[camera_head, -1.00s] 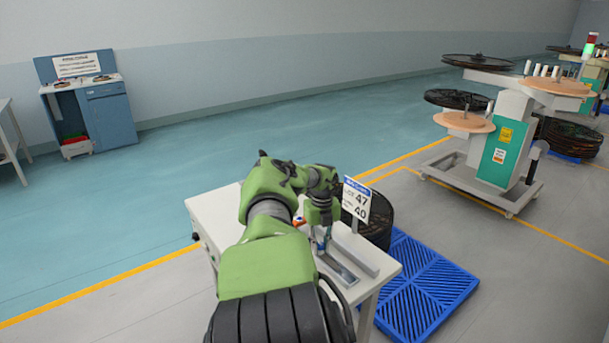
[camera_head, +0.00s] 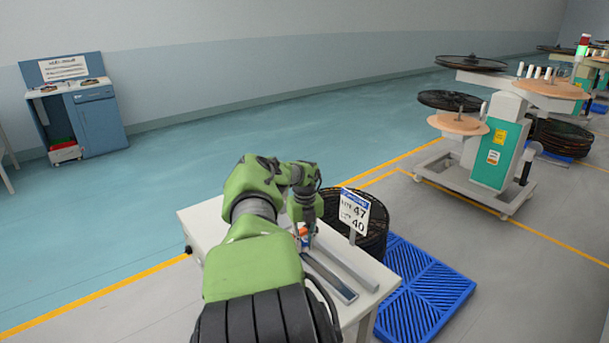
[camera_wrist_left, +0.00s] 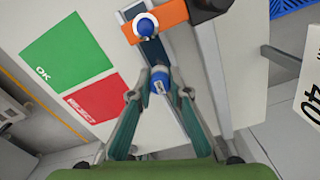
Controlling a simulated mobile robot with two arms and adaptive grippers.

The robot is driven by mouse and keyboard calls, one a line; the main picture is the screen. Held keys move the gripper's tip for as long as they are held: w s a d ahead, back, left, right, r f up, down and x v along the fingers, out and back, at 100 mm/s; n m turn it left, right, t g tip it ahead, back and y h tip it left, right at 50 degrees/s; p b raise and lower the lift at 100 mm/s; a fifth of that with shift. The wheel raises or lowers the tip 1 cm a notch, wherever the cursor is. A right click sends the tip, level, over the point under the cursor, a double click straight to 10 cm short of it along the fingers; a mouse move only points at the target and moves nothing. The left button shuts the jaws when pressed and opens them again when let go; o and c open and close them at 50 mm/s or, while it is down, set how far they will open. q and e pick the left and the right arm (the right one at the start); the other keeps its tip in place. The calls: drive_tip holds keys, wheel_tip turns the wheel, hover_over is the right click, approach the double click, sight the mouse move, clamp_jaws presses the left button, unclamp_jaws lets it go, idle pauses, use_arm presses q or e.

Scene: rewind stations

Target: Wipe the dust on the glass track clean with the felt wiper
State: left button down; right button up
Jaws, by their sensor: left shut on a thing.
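My left gripper (camera_head: 303,222) is over the far end of the track on the white table (camera_head: 205,222). In the left wrist view its two fingers (camera_wrist_left: 158,92) are shut on the blue and white handle of the felt wiper (camera_wrist_left: 158,80). The wiper's felt is hidden below the handle. The glass track (camera_head: 330,277) is a long narrow strip; its dark far part shows in the left wrist view (camera_wrist_left: 153,52). I cannot make out dust on it. My right gripper is not in view.
An orange block with a blue knob (camera_wrist_left: 146,27) crosses the track's far end, close to the wiper. Green OK (camera_wrist_left: 62,50) and red REJECT (camera_wrist_left: 95,103) patches lie left. A sign (camera_head: 354,213), black reels (camera_head: 372,235) and a blue pallet (camera_head: 425,290) are to the right.

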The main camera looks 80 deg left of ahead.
use_arm(q)
drive_tip(key=shift+d+r, duration=0.15)
drive_tip(key=shift+r, duration=0.65)
drive_tip(key=shift+r+p, duration=0.7)
drive_tip(key=shift+p, duration=0.05)
drive_tip(key=shift+a+r+p, duration=0.2)
drive_tip(key=shift+r+p, duration=0.25)
drive_tip(key=shift+r, duration=0.4)
drive_tip(key=shift+d+r, duration=0.15)
drive_tip(key=shift+d, duration=0.05)
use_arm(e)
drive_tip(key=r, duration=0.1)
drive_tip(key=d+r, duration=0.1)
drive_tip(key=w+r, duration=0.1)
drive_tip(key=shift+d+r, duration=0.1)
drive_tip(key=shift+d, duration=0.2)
